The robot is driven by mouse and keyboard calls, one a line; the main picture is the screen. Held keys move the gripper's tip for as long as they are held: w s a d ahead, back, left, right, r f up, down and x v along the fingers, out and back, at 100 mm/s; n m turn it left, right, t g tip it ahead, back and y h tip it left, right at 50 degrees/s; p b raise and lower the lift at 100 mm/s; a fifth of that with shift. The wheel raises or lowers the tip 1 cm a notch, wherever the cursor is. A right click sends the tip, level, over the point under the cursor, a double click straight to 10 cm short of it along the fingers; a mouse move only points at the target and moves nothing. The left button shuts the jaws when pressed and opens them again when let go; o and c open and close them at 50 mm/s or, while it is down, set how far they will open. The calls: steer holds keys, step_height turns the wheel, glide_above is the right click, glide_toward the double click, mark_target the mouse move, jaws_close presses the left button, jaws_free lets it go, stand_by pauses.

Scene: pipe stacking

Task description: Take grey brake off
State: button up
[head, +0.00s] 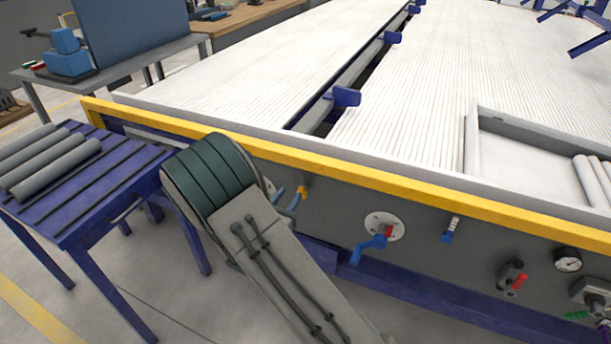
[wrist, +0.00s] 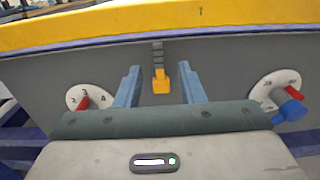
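My gripper (wrist: 160,73) is open and empty, its two blue fingers well apart. In the wrist view a lever with a grey ribbed shaft and an orange handle (wrist: 160,80) hangs on the grey panel, framed between the fingers. I cannot tell whether it is between the fingertips or still beyond them. In the head view the orange handle (head: 302,192) shows just beside a blue finger; my wrist hides much of the gripper. A similar lever with a blue handle (head: 449,235) is farther right. No part is labelled as a grey brake.
A blue crank (head: 370,248) on a white dial sits right of the orange handle. A red-and-black control (head: 514,278) and a gauge (head: 567,260) are farther right. A yellow rail (head: 400,185) runs above. A blue table (head: 105,185) with grey pipes stands left.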

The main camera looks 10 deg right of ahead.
mark_target(301, 177)
steer(key=x, duration=1)
steer(key=shift+w+a, duration=0.1)
steer(key=shift+a, duration=0.05)
